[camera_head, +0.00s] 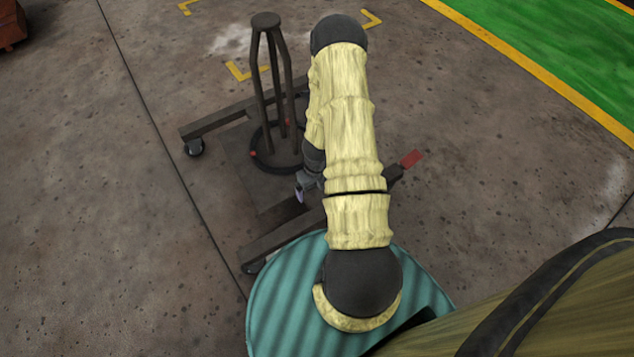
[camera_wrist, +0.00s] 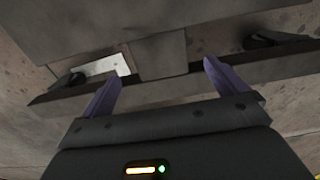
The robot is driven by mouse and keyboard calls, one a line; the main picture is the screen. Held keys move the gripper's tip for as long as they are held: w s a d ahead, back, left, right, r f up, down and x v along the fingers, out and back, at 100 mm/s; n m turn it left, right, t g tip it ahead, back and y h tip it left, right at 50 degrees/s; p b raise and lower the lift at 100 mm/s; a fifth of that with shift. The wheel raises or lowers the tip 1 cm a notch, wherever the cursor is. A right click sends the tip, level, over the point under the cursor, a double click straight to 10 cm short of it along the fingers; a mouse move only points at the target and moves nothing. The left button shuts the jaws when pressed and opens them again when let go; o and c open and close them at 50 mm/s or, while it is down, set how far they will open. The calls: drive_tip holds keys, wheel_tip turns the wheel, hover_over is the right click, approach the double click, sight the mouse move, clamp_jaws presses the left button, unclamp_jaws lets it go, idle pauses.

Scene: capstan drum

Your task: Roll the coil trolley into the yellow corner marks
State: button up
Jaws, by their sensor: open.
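The coil trolley (camera_head: 225,165) is a dark low frame with two long legs, casters, a flat plate and an upright tapered rod stand with a round cap. Yellow corner marks lie on the floor beyond it: a near left one (camera_head: 240,71), a far left one (camera_head: 187,6) and a far right one (camera_head: 372,19). The stand's foot is short of them; my arm hides part of the area. My gripper (camera_head: 307,186) is low at the trolley, partly hidden by my arm. In the wrist view my gripper (camera_wrist: 162,70) is open, its purple fingers either side of a grey block on the trolley's dark bar (camera_wrist: 160,88); contact is unclear.
A green floor area (camera_head: 560,40) with a yellow border lies at the upper right. A red patch (camera_head: 411,158) shows at the right leg's end. A rusty brown object (camera_head: 12,25) stands at the upper left. The concrete floor left and right of the trolley is clear.

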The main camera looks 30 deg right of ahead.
sight(317, 200)
wheel_tip(317, 200, down, 9)
drive_tip(key=b, duration=0.4)
drive_tip(key=c, duration=2.1)
drive_tip(key=shift+w, duration=0.1)
